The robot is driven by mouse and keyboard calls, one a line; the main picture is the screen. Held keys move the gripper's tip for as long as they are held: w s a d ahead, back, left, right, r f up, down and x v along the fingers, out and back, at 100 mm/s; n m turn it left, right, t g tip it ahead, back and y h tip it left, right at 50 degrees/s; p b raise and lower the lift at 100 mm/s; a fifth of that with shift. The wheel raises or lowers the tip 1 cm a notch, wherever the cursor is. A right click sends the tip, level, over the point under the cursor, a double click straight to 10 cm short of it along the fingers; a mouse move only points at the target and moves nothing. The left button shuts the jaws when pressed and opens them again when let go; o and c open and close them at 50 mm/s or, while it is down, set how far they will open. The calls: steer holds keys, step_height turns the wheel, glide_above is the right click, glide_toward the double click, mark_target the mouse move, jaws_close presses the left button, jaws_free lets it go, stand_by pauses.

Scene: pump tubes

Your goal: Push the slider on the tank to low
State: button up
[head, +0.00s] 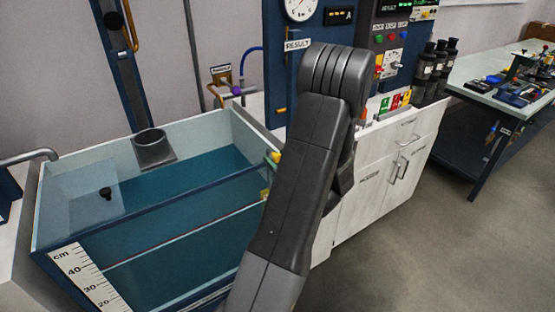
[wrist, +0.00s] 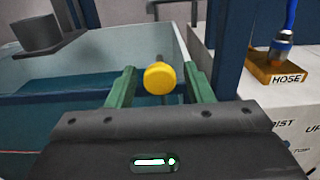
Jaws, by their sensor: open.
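The glass tank (head: 60,222) of blue-green water stands at the left of the head view. A yellow round knob (wrist: 160,78) on a thin rod, which looks like the slider's handle, is at the middle of the wrist view. A small yellow part (head: 276,157) shows at the tank's right edge in the head view, beside my arm. My gripper (wrist: 159,70) is open, its two green fingers on either side of the knob, with gaps on both sides. My arm hides the gripper in the head view. The slider's low mark cannot be seen.
A grey cup-shaped fitting (head: 153,147) sits at the tank's rim. A HOSE block (wrist: 281,70) with a blue connector stands at the right in the wrist view. A blue panel with a gauge (head: 300,8) and a white cabinet (head: 385,190) are beyond my arm. Floor at right is clear.

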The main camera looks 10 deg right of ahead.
steer(key=b+v, duration=0.1)
steer(key=v, duration=1.2)
steer(key=shift+s+b, duration=0.3)
steer(key=shift+b, duration=0.05)
steer(key=p+x, duration=0.2)
steer(key=x, duration=1.2)
steer(key=shift+w+r, duration=0.1)
steer(key=shift+d+r, duration=0.1)
steer(key=shift+r, duration=0.1)
